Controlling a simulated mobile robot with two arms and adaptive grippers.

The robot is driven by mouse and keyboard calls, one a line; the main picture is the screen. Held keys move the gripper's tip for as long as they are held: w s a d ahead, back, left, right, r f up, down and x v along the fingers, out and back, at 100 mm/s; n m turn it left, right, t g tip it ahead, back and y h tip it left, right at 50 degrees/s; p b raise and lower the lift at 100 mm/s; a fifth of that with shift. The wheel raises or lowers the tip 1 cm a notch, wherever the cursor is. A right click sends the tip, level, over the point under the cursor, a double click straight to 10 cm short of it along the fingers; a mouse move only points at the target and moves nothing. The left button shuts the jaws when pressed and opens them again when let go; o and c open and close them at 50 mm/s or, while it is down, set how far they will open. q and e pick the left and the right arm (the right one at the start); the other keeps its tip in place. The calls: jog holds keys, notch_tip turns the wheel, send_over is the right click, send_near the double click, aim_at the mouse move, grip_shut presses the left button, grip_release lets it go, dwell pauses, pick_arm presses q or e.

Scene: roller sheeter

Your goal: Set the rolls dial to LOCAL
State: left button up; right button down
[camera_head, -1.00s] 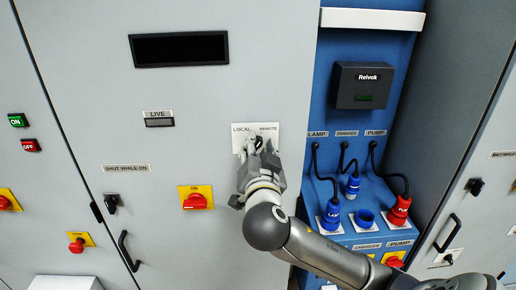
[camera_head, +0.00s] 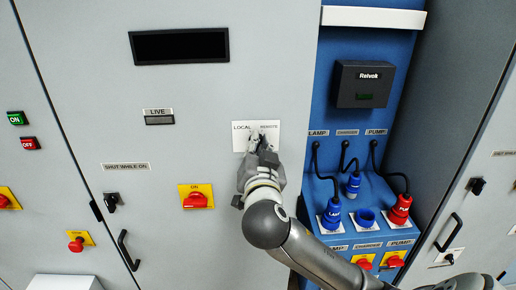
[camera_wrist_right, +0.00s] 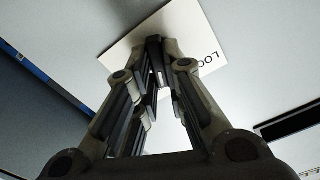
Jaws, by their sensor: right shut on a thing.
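The rolls dial's white plate (camera_head: 240,146) is on the grey cabinet door, with LOCAL at its left and REMOTE at its right. My right gripper (camera_head: 257,138) is in front of the plate, its fingers shut on the dial. The fingers hide most of the dial in the head view, so its exact pointing cannot be told there. In the right wrist view, the dark dial (camera_wrist_right: 155,50) shows between the fingertips, and the plate (camera_wrist_right: 185,28) shows behind them with part of the word LOCAL. My left gripper is not in view.
A red switch on a yellow plate (camera_head: 196,196) is left of my right gripper. A black door handle (camera_head: 127,250) is lower left. The blue recess at right holds a Relvok box (camera_head: 363,86), a blue plug (camera_head: 331,215) and a red plug (camera_head: 400,209).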

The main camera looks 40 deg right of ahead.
jog(key=shift+w+a+n+p, duration=0.15)
jog(key=shift+n+p, duration=0.95)
jog(key=shift+n, duration=1.55)
jog(key=shift+s+a+n+p, duration=0.1)
jog(key=shift+n+p, duration=1)
jog(key=shift+n, duration=1.55)
jog(key=shift+w+f, duration=0.1)
jog(key=c, duration=1.5)
grip_release()
jog(key=v, duration=0.7)
jog(key=shift+s, duration=0.3)
